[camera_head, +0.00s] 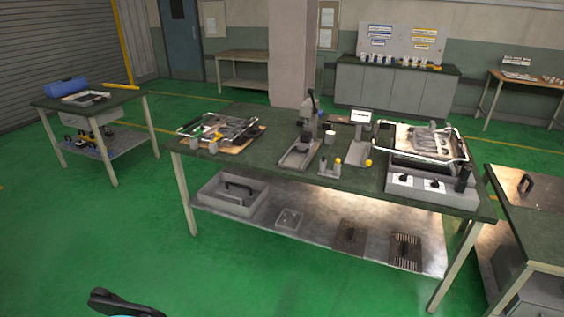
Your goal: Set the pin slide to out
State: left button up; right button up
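I cannot single out the pin slide for sure at this distance. On the green-topped workbench (255,160), a grey lever device (300,150) with an upright black handle stands near the middle. In front of it is a small grey fixture (329,170) with a yellow-topped part. A grey plate with an upright sign (361,116) and a yellow knob (368,163) lies to its right. Whether any slide is in or out is too small to tell. A dark rounded part of mine (125,303) shows at the bottom left. Neither gripper can be made out.
A wire-framed rack (218,132) lies on the bench's left, and a framed tray (420,141) above a grey control box (430,188) on its right. Green floor is clear in front. Another bench (545,230) stands close at right.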

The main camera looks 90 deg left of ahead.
aim_at(303, 148)
jog(key=j+u, duration=0.2)
jog(key=u, duration=2.3)
jog(key=i+l+u, duration=0.2)
jog(key=i, duration=0.15)
jog(key=i+u, duration=0.2)
jog(key=i, duration=0.1)
